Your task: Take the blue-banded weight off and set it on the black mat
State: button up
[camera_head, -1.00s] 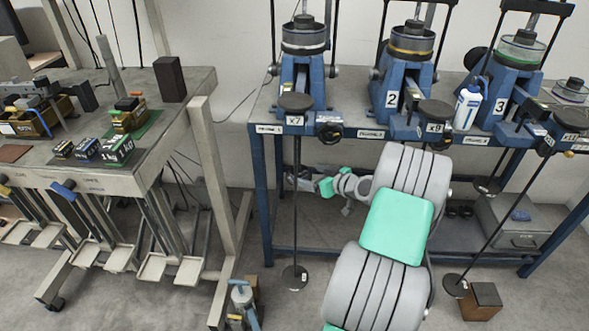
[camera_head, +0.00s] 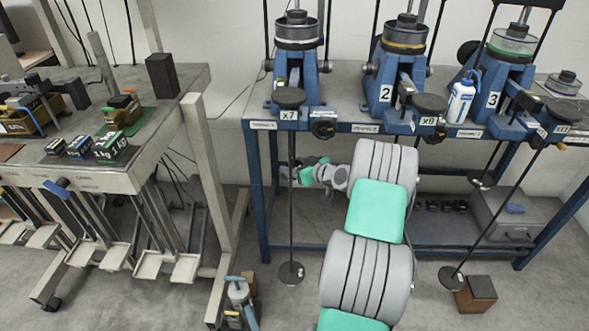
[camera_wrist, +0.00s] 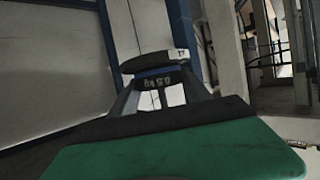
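My gripper (camera_head: 312,172) is low in front of the left frame's bench, just below its top and close to the thin hanging rod (camera_head: 291,200). In the wrist view the two dark fingers (camera_wrist: 166,88) reach forward and meet a dark weight (camera_wrist: 155,62) with a thin blue band and "0.5 kg" lettering. The fingers appear closed on its sides; the exact contact is hard to see. A similar blue-banded block (camera_head: 80,147) sits on the left bench between a smaller block and a green-banded one (camera_head: 110,148).
The left bench (camera_head: 178,112) carries a dark upright block (camera_head: 162,75) and a green mat (camera_head: 140,118). The hanger's pan (camera_head: 291,273) looks empty. Three blue lever frames stand on the blue-legged bench (camera_head: 350,90). Floor shows between the benches.

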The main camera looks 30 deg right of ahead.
jog(key=c, duration=1)
jog(key=shift+r, duration=0.1)
jog(key=shift+c, duration=0.7)
jog(key=shift+r, duration=0.1)
jog(key=shift+r, duration=0.25)
notch_tip(320, 180, up, 3)
jog(key=shift+r, duration=0.1)
jog(key=s+d, duration=0.2)
jog(key=s, duration=1.6)
jog(key=shift+d, duration=0.25)
